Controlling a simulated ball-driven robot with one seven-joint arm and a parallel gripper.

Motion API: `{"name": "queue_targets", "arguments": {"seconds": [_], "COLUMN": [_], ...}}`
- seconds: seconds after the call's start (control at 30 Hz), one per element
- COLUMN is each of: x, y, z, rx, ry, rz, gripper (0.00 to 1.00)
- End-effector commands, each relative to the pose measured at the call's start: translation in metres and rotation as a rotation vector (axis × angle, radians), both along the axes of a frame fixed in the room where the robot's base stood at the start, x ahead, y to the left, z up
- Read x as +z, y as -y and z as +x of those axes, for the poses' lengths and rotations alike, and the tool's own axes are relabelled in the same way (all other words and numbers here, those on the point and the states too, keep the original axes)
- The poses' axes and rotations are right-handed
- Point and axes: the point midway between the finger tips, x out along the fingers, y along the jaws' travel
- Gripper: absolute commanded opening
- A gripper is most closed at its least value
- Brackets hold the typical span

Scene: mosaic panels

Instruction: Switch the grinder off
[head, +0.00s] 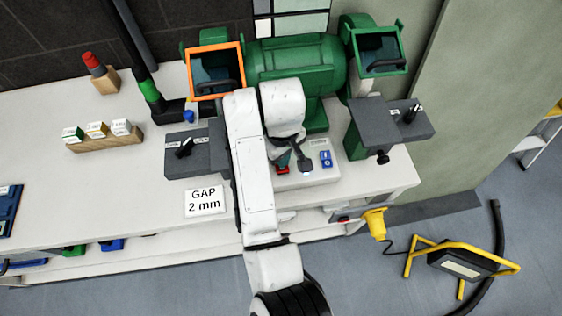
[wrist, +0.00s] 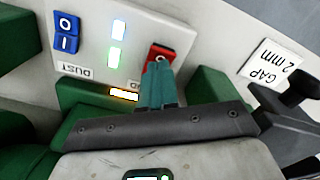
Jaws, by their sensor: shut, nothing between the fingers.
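The green bench grinder (head: 300,62) stands at the back of the white bench. Its pale switch panel (head: 318,178) is at its front, partly hidden by my arm in the head view. In the wrist view, a red switch (wrist: 161,52) with an O mark shows on the panel (wrist: 88,40). My gripper (wrist: 157,70) is shut and empty, its teal fingertips at the red switch's lower edge. I cannot tell whether they touch it. A blue O/I switch (wrist: 67,33) marked DUST sits beside it. White and green lights and an orange light are lit on the panel.
Grey tool rests (head: 195,160) stand on both sides of the panel. A "GAP 2 mm" card (head: 205,202) lies at the bench front. A wooden block with labelled cubes (head: 103,140) is at left. A yellow lamp stand (head: 460,262) is on the floor at right.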

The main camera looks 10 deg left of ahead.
Motion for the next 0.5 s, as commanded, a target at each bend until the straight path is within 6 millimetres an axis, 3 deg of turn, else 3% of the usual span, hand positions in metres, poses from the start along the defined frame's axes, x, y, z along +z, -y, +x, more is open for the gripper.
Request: {"name": "queue_targets", "arguments": {"seconds": [0.5], "x": [-0.0075], "y": [0.0002], "z": [-0.0001], "rx": [0.000], "ry": [-0.001], "rz": [-0.001], "gripper": [0.00]}}
